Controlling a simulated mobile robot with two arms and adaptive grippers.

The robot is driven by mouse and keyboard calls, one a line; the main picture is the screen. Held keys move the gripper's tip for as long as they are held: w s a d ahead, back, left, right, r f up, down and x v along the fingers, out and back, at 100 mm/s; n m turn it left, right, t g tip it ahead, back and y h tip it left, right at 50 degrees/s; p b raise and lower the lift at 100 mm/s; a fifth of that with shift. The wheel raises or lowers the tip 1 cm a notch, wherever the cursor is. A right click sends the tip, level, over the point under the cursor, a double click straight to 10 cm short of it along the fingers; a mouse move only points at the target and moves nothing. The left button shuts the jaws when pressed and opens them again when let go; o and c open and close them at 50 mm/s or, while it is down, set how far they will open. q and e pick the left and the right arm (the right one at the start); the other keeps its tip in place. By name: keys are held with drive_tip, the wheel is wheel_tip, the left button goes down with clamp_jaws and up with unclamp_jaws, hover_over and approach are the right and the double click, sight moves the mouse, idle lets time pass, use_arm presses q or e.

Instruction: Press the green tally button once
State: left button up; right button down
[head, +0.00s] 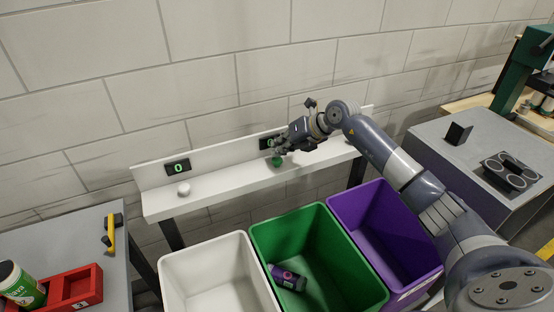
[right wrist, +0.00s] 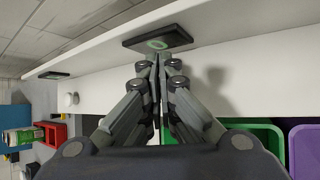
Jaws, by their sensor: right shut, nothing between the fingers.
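The green tally button (head: 277,162) sits on the white shelf (head: 225,183) above the green bin in the head view. My right gripper (head: 280,151) is shut and empty, with its fingertips right at the button, just above or behind it. I cannot tell whether they touch it. In the right wrist view, the shut fingers (right wrist: 157,58) point toward a dark counter display (right wrist: 135,42) with a green digit. The green button is hidden there. The same display (head: 266,143) is partly covered by my gripper in the head view. My left gripper is not in view.
A white button (head: 184,190) stands left on the shelf under a display (head: 178,169) reading 0. Below are a white bin (head: 205,262), a green bin (head: 335,265) holding a dark can (head: 288,278), and a purple bin (head: 375,215). A red holder (head: 85,285) stands at the left.

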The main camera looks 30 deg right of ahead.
drive_tip(key=shift+f+b, duration=0.65)
drive_tip(key=shift+f, duration=0.3)
idle(0.9)
drive_tip(key=shift+r, duration=0.1)
drive_tip(key=shift+r+p, duration=1)
drive_tip(key=shift+r, duration=0.3)
drive_tip(key=shift+r+p, duration=1.75)
drive_tip(key=shift+r, duration=0.8)
drive_tip(key=shift+f, duration=0.1)
